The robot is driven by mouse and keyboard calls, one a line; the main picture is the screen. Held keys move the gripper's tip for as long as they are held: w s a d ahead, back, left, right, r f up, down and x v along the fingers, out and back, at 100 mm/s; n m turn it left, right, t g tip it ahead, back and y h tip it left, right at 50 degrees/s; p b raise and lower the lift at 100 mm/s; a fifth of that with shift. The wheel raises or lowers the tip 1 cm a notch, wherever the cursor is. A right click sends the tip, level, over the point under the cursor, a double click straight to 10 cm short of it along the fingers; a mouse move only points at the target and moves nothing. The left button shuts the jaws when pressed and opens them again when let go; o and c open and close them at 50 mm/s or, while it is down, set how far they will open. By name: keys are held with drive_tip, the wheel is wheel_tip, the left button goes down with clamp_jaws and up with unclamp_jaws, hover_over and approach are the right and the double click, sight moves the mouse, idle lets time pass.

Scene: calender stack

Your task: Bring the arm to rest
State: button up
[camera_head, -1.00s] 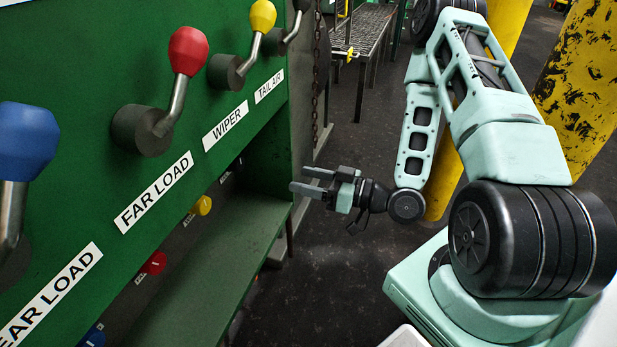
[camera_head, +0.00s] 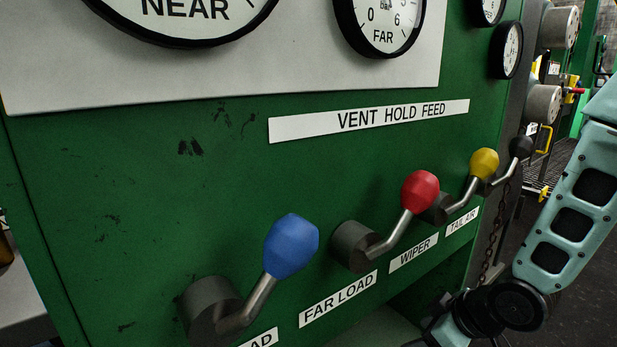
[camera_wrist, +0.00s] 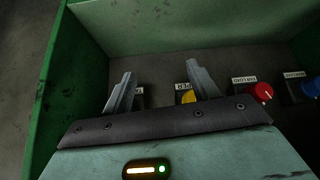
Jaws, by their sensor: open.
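My gripper (camera_wrist: 160,92) shows in the wrist view with its two grey fingers spread apart and nothing between them. Behind the fingers is a dark panel in a green-walled recess, with a yellow knob (camera_wrist: 187,97), a red knob (camera_wrist: 262,92) and a blue knob (camera_wrist: 311,87). In the head view my pale green arm stands at the right edge, and its black wrist joint is low at the lower right. The gripper's fingers are out of the head view.
The green panel carries a blue lever (camera_head: 291,246), a red lever (camera_head: 420,191), a yellow lever (camera_head: 484,163) and a black lever (camera_head: 521,147). Gauges (camera_head: 383,20) sit above them. A chain (camera_head: 491,240) hangs by the panel's right edge. Dark floor shows at the right.

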drive_tip(key=s+a+r+m+g+h, duration=0.1)
drive_tip(key=s+a+r+g+h, duration=0.15)
drive_tip(key=s+r, duration=0.55)
drive_tip(key=s+a+r+g+h, duration=0.1)
drive_tip(key=s+a+r+g, duration=0.2)
drive_tip(key=s, duration=0.8)
wheel_tip(320, 180, up, 27)
drive_tip(key=a+p, duration=0.1)
drive_tip(key=p, duration=2.5)
drive_tip(key=shift+s, duration=0.45)
drive_tip(key=shift+s+f, duration=0.1)
drive_tip(key=shift+f, duration=0.05)
